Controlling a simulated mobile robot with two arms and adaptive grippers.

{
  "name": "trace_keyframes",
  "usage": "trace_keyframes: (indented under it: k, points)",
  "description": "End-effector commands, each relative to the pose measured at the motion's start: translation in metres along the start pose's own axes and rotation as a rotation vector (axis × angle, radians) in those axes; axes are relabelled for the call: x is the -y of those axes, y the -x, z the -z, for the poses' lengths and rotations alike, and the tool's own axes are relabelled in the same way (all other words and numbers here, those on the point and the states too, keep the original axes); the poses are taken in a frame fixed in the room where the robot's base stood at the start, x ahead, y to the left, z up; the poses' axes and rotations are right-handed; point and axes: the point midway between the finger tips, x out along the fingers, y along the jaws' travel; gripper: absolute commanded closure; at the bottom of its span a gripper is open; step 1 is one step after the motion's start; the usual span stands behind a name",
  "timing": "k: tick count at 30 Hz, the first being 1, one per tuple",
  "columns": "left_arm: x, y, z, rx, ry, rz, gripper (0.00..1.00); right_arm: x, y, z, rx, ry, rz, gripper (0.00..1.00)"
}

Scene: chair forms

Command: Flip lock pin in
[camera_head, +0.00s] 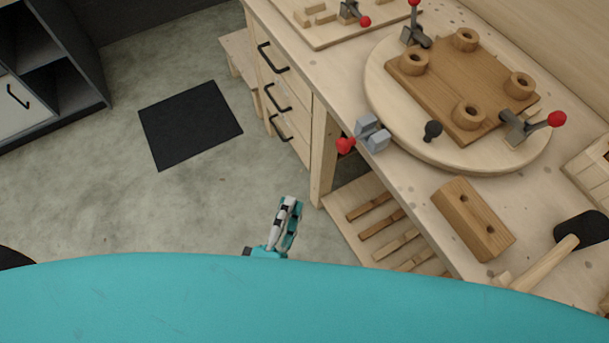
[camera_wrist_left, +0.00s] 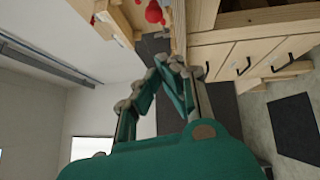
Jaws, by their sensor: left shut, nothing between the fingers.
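A small black knob, likely the lock pin (camera_head: 432,131), stands at the near edge of the round wooden turntable (camera_head: 385,95) on the workbench. I cannot tell whether it is in or out. A brown wooden plate (camera_head: 440,88) with several round bosses lies on the turntable. My left gripper (camera_head: 288,205) is over the floor, in front of the bench and well apart from the knob. Its fingers meet with nothing between them, as the left wrist view also shows (camera_wrist_left: 168,62). My right gripper is not in view.
Red-handled clamps stand around the turntable, one (camera_head: 370,134) at its near left edge. A wooden block with holes (camera_head: 473,218) and a mallet (camera_head: 545,258) lie on the bench's near part. Bench drawers (camera_head: 275,85) have black handles. The floor beside my left gripper is clear.

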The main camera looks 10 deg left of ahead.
Motion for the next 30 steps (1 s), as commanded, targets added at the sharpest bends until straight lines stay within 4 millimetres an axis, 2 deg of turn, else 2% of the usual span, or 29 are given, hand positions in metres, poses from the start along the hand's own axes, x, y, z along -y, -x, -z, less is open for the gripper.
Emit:
trace_keyframes:
  k: [14,15,21,30]
  points:
    - [-0.004,-0.096,0.000,-0.001,-0.001,-0.003,1.00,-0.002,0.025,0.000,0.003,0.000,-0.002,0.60]
    - [-0.003,-0.100,-0.006,-0.001,0.002,-0.001,1.00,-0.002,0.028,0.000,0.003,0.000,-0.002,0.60]
    - [-0.002,-0.116,-0.023,-0.001,0.000,0.000,1.00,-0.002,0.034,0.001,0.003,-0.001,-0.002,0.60]
    - [0.000,-0.121,-0.028,0.000,-0.002,0.001,1.00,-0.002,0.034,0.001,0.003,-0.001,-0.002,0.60]
